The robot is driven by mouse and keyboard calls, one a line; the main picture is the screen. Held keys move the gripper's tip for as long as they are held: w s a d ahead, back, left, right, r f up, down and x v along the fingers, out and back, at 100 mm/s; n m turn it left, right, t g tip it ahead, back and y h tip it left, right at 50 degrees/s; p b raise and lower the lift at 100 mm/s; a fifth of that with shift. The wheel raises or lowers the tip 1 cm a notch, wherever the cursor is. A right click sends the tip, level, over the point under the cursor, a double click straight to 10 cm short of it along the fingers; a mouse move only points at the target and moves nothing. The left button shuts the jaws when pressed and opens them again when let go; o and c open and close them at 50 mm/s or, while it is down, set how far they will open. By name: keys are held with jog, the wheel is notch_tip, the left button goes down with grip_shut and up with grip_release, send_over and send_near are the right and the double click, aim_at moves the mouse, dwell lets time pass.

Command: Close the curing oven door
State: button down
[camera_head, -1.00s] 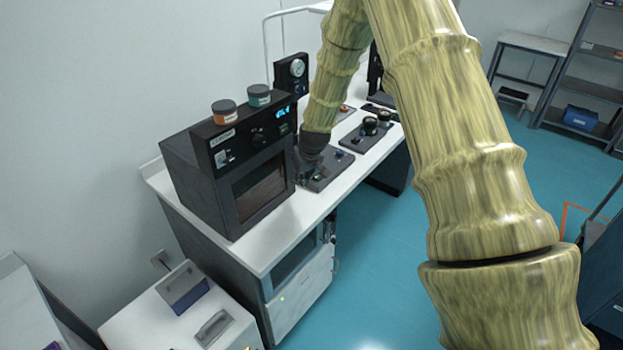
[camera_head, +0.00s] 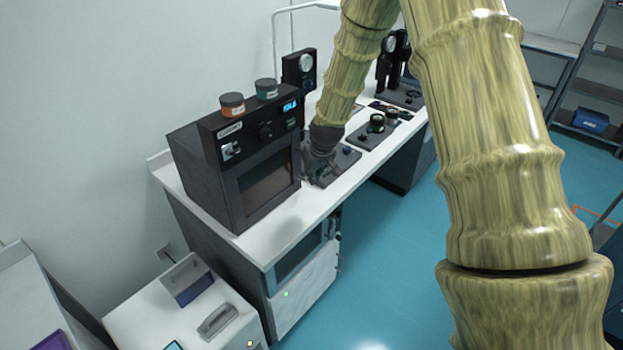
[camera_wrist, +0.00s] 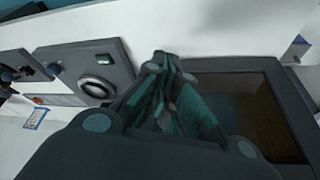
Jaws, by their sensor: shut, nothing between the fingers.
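The curing oven (camera_head: 215,165) is a dark box on the white bench, with a control panel above a windowed door. The oven door (camera_head: 268,184) looks flush or nearly flush with the oven front; I cannot tell if a small gap remains. My gripper (camera_head: 318,170) is just right of the door's right edge in the head view. In the wrist view my gripper (camera_wrist: 165,70) is shut and empty, with its fingertips beside the dark-framed door window (camera_wrist: 245,105). Whether the fingers touch the door is unclear.
Two small jars, one orange-banded (camera_head: 232,104) and one teal (camera_head: 266,89), stand on the oven. Dark plates with optical parts (camera_head: 372,130) lie right of my gripper. The white bench's front strip (camera_head: 290,230) is clear. A lower table (camera_head: 190,305) stands at front left.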

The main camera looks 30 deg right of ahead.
jog(key=shift+b+v, duration=1.2)
jog(key=shift+v, duration=2.45)
jog(key=s+a+f+g+b, duration=0.1)
jog(key=s+a+f, duration=0.1)
jog(key=s+f, duration=0.55)
jog(key=s+a+f+b, duration=0.1)
jog(key=s+a+f, duration=0.25)
jog(key=f, duration=0.65)
jog(key=s+a+f+g+b, duration=0.1)
jog(key=s+f, duration=0.5)
jog(key=f, duration=0.3)
jog(key=s+a+f, duration=0.2)
jog(key=s+f, duration=0.2)
jog(key=s, duration=0.4)
jog(key=s+a+f+g+b, duration=0.1)
jog(key=s+a+f, duration=0.2)
jog(key=s, duration=0.6)
jog(key=s+a+f+g+b, duration=0.1)
jog(key=s+a+f, duration=0.2)
jog(key=s+f, duration=0.4)
jog(key=shift+s+a+f, duration=0.2)
jog(key=shift+s, duration=1)
jog(key=shift+d, duration=0.1)
